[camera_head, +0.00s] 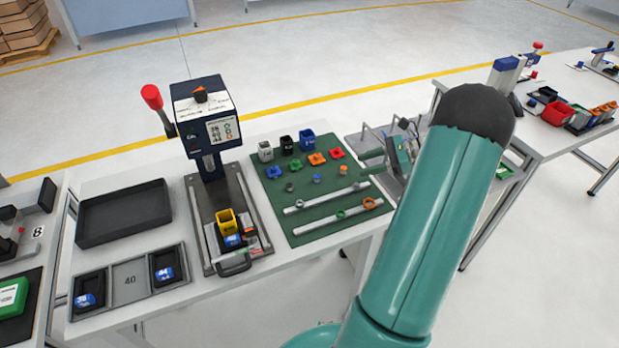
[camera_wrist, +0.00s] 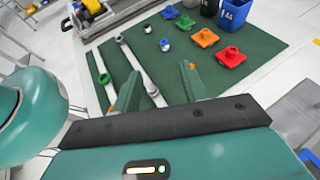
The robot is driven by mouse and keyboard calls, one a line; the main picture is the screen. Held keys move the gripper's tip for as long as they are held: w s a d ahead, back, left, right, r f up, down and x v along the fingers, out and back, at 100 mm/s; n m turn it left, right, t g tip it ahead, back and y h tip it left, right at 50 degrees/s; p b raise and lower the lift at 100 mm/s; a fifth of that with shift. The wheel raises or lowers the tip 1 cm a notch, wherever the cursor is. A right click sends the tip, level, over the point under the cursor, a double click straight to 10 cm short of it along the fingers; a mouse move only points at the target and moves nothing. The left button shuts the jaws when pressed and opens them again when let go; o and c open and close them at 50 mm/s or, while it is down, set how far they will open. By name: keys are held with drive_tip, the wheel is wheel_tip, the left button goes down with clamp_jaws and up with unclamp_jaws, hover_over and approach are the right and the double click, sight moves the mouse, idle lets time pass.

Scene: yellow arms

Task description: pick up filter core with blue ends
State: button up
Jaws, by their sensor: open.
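A small pale core with blue on it (camera_head: 316,178) stands on the green mat (camera_head: 300,222), below the orange square part. It also shows in the wrist view, as a small white and blue piece (camera_wrist: 164,45) ahead of my gripper. A similar small grey core (camera_head: 289,188) stands to its left and also shows in the wrist view (camera_wrist: 147,29). My gripper (camera_wrist: 160,72) is open and empty, its two green fingers apart above the mat. The blue-marked core is apart from the fingers, beyond their tips.
Blue, green, orange (camera_head: 316,158) and red (camera_head: 337,153) square parts line the mat's back, with small bins behind. Pale rails (camera_wrist: 138,68) with rings lie at its front. A press (camera_head: 205,110) with a red-knobbed lever stands left.

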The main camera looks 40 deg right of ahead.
drive_tip(key=shift+w+f, duration=0.25)
drive_tip(key=shift+f, duration=0.1)
approach(318, 176)
drive_tip(key=x, duration=0.2)
drive_tip(key=shift+a+f, duration=0.1)
drive_tip(key=shift+a, duration=0.3)
drive_tip(key=shift+x, duration=2.95)
drive_tip(key=shift+w+d, duration=0.2)
clamp_jaws()
